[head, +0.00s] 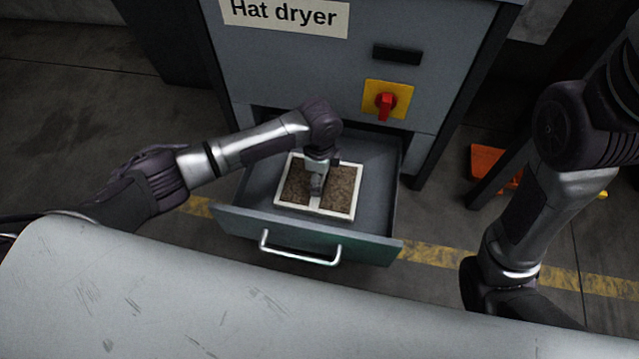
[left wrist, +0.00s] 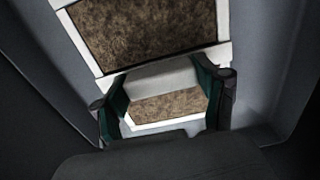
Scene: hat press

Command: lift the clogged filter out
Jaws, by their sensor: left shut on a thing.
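The clogged filter (head: 340,186) is a white frame with brown, dirty matting on both sides of a white middle bar. It is in the open drawer (head: 230,217) of the hat dryer; I cannot tell whether it touches the drawer floor. My left gripper (head: 316,192) comes down from above and is shut on the middle bar. In the left wrist view the two fingers of my left gripper (left wrist: 165,92) sit on either side of the white bar, with the filter's matting (left wrist: 150,30) beyond. My right arm shows at the right, but its gripper is not visible.
The grey hat dryer (head: 290,60) stands behind the drawer, with a red switch (head: 385,104) on a yellow plate. The drawer has a metal handle (head: 300,250) in front. An orange object (head: 490,165) lies on the floor at the right.

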